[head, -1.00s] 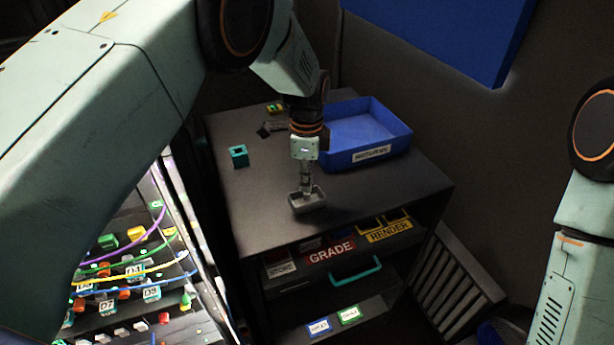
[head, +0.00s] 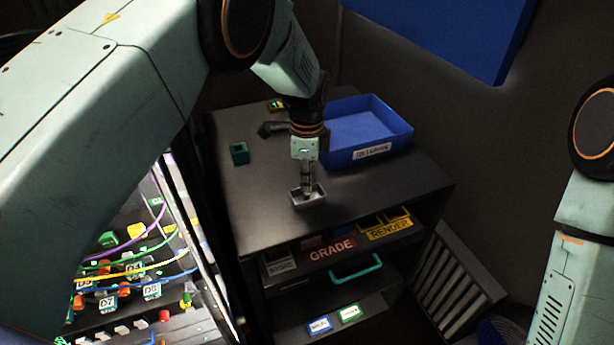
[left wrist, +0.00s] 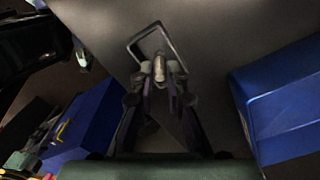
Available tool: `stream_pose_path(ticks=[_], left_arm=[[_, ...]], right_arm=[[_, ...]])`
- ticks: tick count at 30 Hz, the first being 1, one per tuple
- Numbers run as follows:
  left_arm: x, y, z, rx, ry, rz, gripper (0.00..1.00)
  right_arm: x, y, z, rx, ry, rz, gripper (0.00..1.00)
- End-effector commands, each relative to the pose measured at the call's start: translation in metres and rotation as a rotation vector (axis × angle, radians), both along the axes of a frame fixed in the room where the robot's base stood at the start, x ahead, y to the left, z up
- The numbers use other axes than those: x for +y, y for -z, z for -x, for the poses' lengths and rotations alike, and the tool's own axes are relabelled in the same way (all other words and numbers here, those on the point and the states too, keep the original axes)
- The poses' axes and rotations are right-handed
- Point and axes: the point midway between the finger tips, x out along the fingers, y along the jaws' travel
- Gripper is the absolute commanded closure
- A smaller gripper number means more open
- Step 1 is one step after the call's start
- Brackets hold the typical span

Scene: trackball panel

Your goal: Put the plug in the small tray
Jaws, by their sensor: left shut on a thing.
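The small tray (head: 319,201) is a shallow grey metal tray near the front of the dark cabinet top. My left gripper (head: 308,188) points straight down at it, with fingertips at the tray's opening. In the left wrist view, the gripper (left wrist: 160,78) is shut on the plug (left wrist: 159,68), a small pale metallic cylinder. The plug's tip points toward the tray floor (left wrist: 150,43); I cannot tell whether it touches. In the head view the fingers hide most of the plug. My right gripper is out of view.
A blue bin (head: 372,153) with a white label stands right behind the tray. A teal square holder (head: 239,153) sits to the left. A lit panel with coloured cables (head: 130,265) is at lower left.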

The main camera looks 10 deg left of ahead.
Motion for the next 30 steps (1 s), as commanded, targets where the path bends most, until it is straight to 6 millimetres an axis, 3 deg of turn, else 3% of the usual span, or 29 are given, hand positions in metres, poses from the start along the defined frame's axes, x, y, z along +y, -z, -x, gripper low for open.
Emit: stream_pose_path(ticks=[10,11,20,30], left_arm=[[0.0001,0.0037,-0.0002,-0.001,0.000,0.000,1.00],[0.0001,0.0036,-0.0002,-0.001,0.000,0.000,0.85],[0.0001,0.0034,-0.0001,0.000,0.000,0.000,0.60],[0.0000,0.0007,-0.0001,0.000,0.000,0.000,0.60]], right_arm=[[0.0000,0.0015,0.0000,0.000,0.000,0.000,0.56],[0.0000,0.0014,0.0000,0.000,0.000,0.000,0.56],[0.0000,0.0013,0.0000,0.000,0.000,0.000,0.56],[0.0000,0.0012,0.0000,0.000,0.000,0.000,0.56]])
